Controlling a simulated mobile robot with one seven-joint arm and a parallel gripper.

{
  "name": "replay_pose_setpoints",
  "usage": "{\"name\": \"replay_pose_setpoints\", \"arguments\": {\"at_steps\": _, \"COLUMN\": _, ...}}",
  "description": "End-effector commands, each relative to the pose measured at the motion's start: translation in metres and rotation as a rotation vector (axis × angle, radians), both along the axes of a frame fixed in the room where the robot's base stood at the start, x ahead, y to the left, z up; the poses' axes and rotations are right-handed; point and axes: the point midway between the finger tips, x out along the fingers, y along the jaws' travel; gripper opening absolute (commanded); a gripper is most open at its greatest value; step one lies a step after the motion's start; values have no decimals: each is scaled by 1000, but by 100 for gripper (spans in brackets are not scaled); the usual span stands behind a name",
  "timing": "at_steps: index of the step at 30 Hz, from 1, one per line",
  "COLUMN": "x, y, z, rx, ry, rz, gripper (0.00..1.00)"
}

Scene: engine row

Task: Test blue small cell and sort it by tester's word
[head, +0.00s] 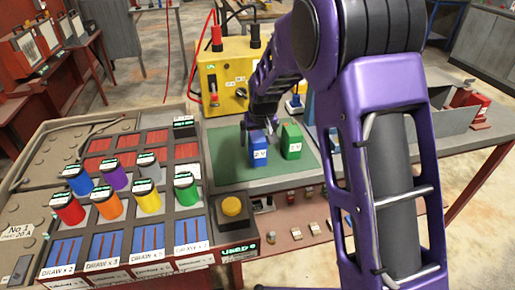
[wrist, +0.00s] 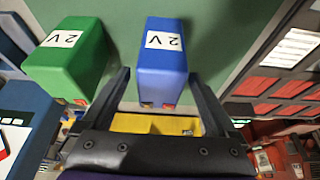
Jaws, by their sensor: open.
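The blue small cell (head: 258,148), a box with a "2 V" label, stands on the green mat (head: 225,165). In the wrist view the blue cell (wrist: 162,62) lies between the two open fingers of my gripper (wrist: 160,88), with a gap on each side. In the head view my gripper (head: 262,128) is at the cell's top, partly hidden by my arm. The yellow tester (head: 225,75) stands behind the mat, with a dial and red and black terminals on top. Its front is partly hidden by my arm.
A green "2 V" cell (head: 292,141) stands close to the right of the blue one. A rack at left holds several coloured cylinders, including a red one (head: 67,208). A yellow button (head: 232,206) is at the mat's front left. The mat's left part is clear.

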Motion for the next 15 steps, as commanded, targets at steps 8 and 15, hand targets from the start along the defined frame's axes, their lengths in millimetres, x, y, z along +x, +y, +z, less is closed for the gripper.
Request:
{"name": "replay_pose_setpoints", "arguments": {"at_steps": 8, "x": 0, "y": 0, "z": 0, "rx": 1, "ry": -1, "rz": -1, "gripper": 79}}
{"name": "replay_pose_setpoints", "arguments": {"at_steps": 15, "x": 0, "y": 0, "z": 0, "rx": 1, "ry": -1, "rz": -1, "gripper": 36}}
